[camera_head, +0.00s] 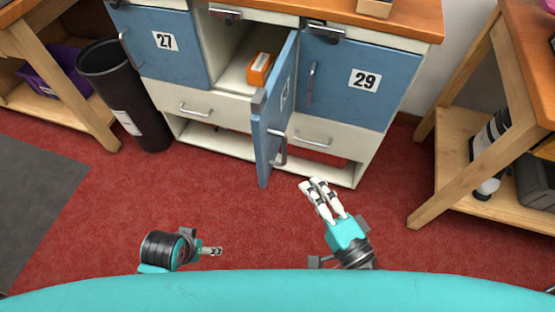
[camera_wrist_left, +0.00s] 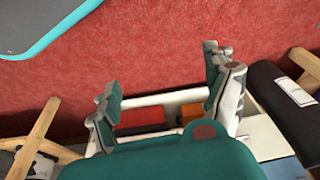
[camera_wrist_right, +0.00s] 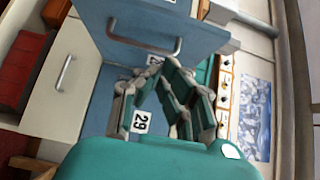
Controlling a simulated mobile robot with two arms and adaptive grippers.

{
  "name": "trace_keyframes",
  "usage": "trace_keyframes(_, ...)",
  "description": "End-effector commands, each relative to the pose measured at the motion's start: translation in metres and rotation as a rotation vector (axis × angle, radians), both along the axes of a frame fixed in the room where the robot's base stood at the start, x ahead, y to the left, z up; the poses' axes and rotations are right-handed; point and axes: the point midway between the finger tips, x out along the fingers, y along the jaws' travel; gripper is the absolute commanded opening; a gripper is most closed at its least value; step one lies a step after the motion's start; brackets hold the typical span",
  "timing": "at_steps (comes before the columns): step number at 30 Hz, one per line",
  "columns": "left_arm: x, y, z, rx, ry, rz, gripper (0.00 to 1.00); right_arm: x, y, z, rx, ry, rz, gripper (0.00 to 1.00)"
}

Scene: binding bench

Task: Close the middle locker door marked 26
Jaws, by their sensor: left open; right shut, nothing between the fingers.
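The middle locker door (camera_head: 275,115) is blue and stands swung out wide from its compartment, seen nearly edge-on between doors 27 and 29. Its number is too oblique to read. Its grey handle (camera_head: 279,150) faces right. My right gripper (camera_head: 313,184) is shut and empty, to the right of the door's lower end and apart from it. The right wrist view shows a blue door with a handle (camera_wrist_right: 145,45) beyond the shut fingers (camera_wrist_right: 160,68). My left gripper (camera_head: 212,251) is low at the left, away from the door; its spread fingers show in the left wrist view (camera_wrist_left: 162,75).
Doors 27 (camera_head: 165,45) and 29 (camera_head: 358,80) are shut. An orange box (camera_head: 260,68) sits inside the open compartment. A black bin (camera_head: 128,100) stands at the left, a wooden bench (camera_head: 425,205) at the right. Red carpet in front is clear.

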Motion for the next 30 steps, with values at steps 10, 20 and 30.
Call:
trace_keyframes(10,-0.003,-0.001,-0.048,0.001,0.027,-0.004,0.85,0.067,0.035,0.004,0.003,-0.003,-0.002,0.0)
trace_keyframes(20,-0.005,-0.001,-0.059,0.001,0.03,-0.006,0.85,0.074,0.07,0.0,-0.003,-0.001,0.001,0.0)
trace_keyframes(30,-0.005,-0.001,-0.06,0.001,0.031,-0.006,0.85,0.074,0.071,0.0,-0.004,-0.002,0.001,0.0)
